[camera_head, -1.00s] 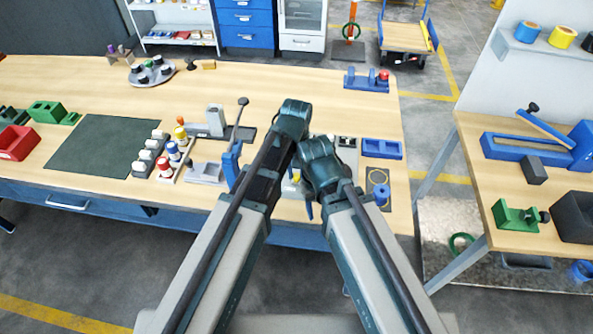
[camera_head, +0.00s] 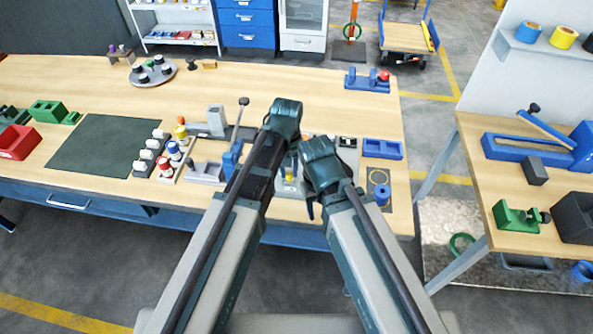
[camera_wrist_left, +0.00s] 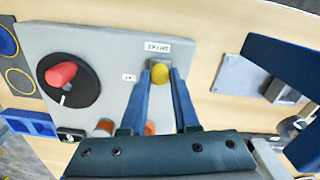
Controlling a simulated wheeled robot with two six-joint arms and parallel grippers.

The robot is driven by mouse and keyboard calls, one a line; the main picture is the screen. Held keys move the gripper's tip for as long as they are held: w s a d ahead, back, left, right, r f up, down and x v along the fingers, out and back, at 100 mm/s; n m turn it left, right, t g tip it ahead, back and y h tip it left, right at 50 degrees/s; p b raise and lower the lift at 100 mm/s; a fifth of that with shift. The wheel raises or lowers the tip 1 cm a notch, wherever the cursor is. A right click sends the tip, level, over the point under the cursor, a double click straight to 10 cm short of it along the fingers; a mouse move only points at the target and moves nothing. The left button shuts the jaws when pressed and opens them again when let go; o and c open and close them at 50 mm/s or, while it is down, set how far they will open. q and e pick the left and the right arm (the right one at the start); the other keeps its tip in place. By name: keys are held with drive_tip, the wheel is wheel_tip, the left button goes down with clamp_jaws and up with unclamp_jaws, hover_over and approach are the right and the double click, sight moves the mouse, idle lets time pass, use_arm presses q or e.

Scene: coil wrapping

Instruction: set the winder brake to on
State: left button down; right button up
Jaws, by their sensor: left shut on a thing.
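The winder's grey panel (camera_wrist_left: 105,45) fills much of the left wrist view. A yellow-knobbed brake lever (camera_wrist_left: 160,73) stands at its edge, beside a label that seems to read BRAKE. A smaller label (camera_wrist_left: 129,78) lies beside the lever, too blurred to read. My left gripper (camera_wrist_left: 161,84) has its blue fingers shut on the lever, one on each side of the yellow knob. In the head view my left wrist (camera_head: 284,118) hides most of the lever and fingers. My right wrist (camera_head: 321,166) is close beside it; its fingertips are mostly hidden.
A red-handled crank on a black disc (camera_wrist_left: 84,88) sits on the same panel. Blue trays (camera_head: 382,149) and a blue spool (camera_head: 382,194) lie to the right. A grey fixture with a tall black-knobbed lever (camera_head: 238,120) stands close left of my left arm.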

use_arm(q)
drive_tip(key=shift+a, duration=0.65)
drive_tip(key=shift+d, duration=0.1)
drive_tip(key=c, duration=0.7)
unclamp_jaws()
drive_tip(key=shift+o, duration=0.2)
drive_tip(key=shift+r, duration=0.15)
drive_tip(key=shift+r+p, duration=0.6)
drive_tip(key=shift+p, duration=0.15)
wheel_tip(320, 180, up, 12)
drive_tip(key=p, duration=1.2)
drive_tip(key=shift+r, duration=0.2)
